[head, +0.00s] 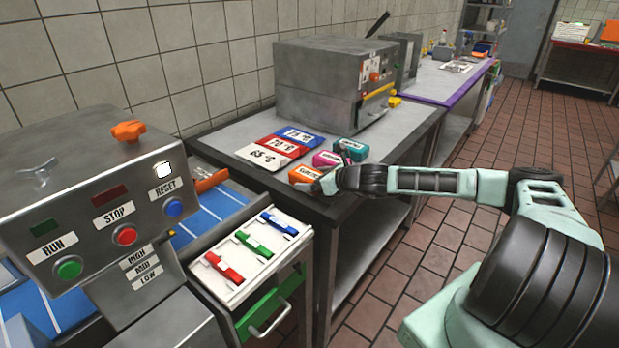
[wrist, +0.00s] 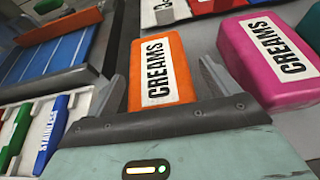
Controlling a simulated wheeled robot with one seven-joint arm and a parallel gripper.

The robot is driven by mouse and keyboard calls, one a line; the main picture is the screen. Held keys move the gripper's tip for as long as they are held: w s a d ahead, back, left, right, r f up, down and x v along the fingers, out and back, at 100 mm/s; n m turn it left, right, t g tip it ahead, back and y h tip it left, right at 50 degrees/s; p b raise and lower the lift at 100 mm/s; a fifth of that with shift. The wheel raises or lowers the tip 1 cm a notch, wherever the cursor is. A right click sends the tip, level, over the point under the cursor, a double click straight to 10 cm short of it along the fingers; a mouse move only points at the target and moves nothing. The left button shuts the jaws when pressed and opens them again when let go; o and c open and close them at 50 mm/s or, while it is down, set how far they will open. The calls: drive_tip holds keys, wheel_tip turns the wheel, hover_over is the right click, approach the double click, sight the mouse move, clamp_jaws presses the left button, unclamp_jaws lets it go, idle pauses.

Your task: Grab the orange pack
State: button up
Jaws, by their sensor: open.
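The orange pack (wrist: 171,48), with a white label reading "CREAMS", lies on the metal table in the wrist view, upright in the picture. My gripper (wrist: 165,80) is open, with one finger on each side of the pack's near part; small gaps show beside it. In the head view the orange pack (head: 304,174) sits at the table's front corner, partly hidden by my gripper (head: 322,184). I cannot tell whether the fingers are level with the pack.
A pink pack (wrist: 262,60) lies close to the right finger. A teal pack (head: 351,149) is behind. White, red and blue temperature mats (head: 268,150) lie to the left.

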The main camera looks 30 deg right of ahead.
drive_tip(key=shift+w+a+f, duration=0.1)
drive_tip(key=shift+w+f, duration=0.05)
drive_tip(key=shift+w, duration=0.15)
drive_tip(key=c, duration=1.1)
